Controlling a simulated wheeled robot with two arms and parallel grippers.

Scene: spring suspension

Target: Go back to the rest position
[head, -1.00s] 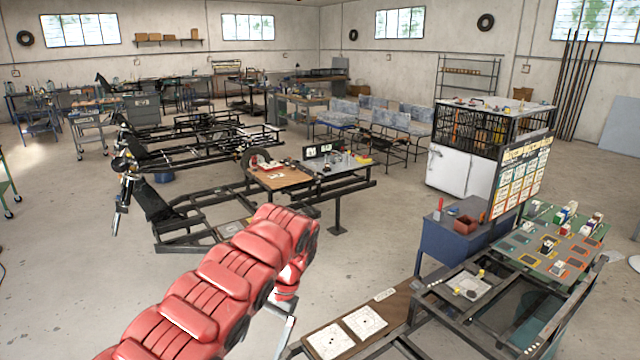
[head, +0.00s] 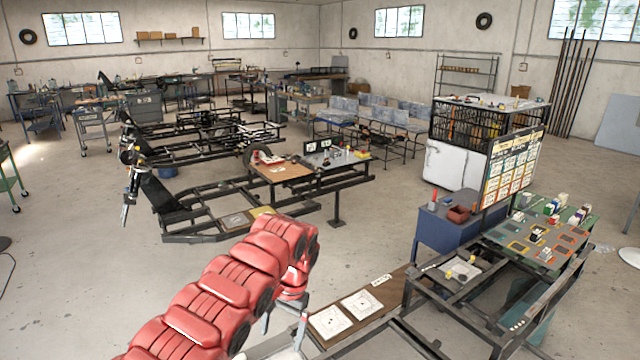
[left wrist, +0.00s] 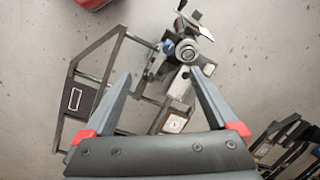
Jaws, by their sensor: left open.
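My left arm is a red padded arm that reaches up from the bottom of the head view. My left gripper (head: 284,328) hangs below its end, partly hidden behind the arm and cut by the lower edge. In the left wrist view my left gripper (left wrist: 160,76) has two grey fingers spread wide, with nothing between their tips. Beyond the fingers, a dark metal frame (left wrist: 97,57) and a mechanical assembly with a round grey part (left wrist: 187,50) show against the floor, apart from the fingers as far as I can tell. My right gripper is not in view.
A dark bench with white plates (head: 330,322) stands close at the lower right. A green board with small parts (head: 517,228) and a blue cabinet (head: 440,238) are behind it. A black chassis frame (head: 190,237) stands at centre left.

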